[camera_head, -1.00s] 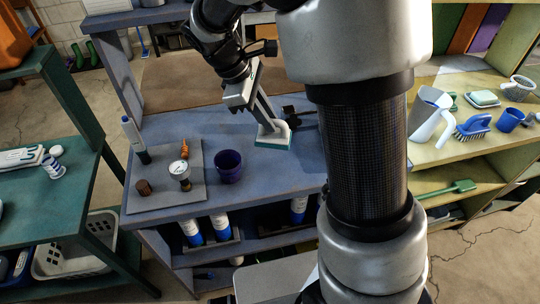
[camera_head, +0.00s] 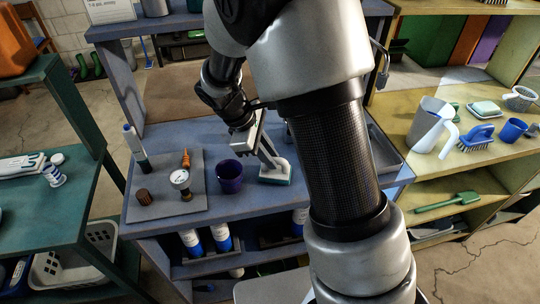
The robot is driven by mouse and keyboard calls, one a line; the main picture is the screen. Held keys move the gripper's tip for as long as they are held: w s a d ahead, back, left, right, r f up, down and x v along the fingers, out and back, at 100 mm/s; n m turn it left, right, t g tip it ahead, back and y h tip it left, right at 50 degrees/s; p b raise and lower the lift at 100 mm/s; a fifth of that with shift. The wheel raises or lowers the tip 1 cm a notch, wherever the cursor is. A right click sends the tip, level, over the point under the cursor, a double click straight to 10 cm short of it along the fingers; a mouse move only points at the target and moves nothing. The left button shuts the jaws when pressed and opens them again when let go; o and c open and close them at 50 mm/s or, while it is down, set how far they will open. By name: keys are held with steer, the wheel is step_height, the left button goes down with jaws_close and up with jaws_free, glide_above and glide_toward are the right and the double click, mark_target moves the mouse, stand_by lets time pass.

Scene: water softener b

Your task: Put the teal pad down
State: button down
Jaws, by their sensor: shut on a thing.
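The teal pad (camera_head: 277,175) is a white block with a teal underside and a slanting pale handle. It is just right of the purple cup (camera_head: 230,176), over the blue bench top. My gripper (camera_head: 257,142) is shut on the upper part of the handle, above and behind the pad. The fingertips are small and partly hidden by my arm. The pad's underside is close to the bench top; I cannot tell whether it touches.
A grey mat (camera_head: 202,203) left of the cup holds a gauge (camera_head: 180,178), an orange-brown fitting, a brown cap and a blue-white marker. The bench's front edge (camera_head: 265,207) is close in front of the pad.

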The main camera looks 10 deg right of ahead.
steer(key=c, duration=1.7)
jaws_free()
steer(key=shift+f, duration=0.15)
steer(key=p+v, duration=0.1)
steer(key=v, duration=1.1)
steer(key=s+d+r+m+t+y, duration=0.1)
steer(key=s+d+r+m, duration=0.1)
steer(key=s, duration=0.4)
steer(key=s+d+r+m+t+y, duration=0.2)
steer(key=s+r+m, duration=0.3)
steer(key=s+m, duration=0.1)
steer(key=s+d+r+m+t+y, duration=0.2)
steer(key=s+r+m, duration=0.1)
steer(key=s+m, duration=0.2)
steer(key=shift+s+d+r, duration=0.3)
steer(key=shift+s+r, duration=0.1)
steer(key=shift+s, duration=0.3)
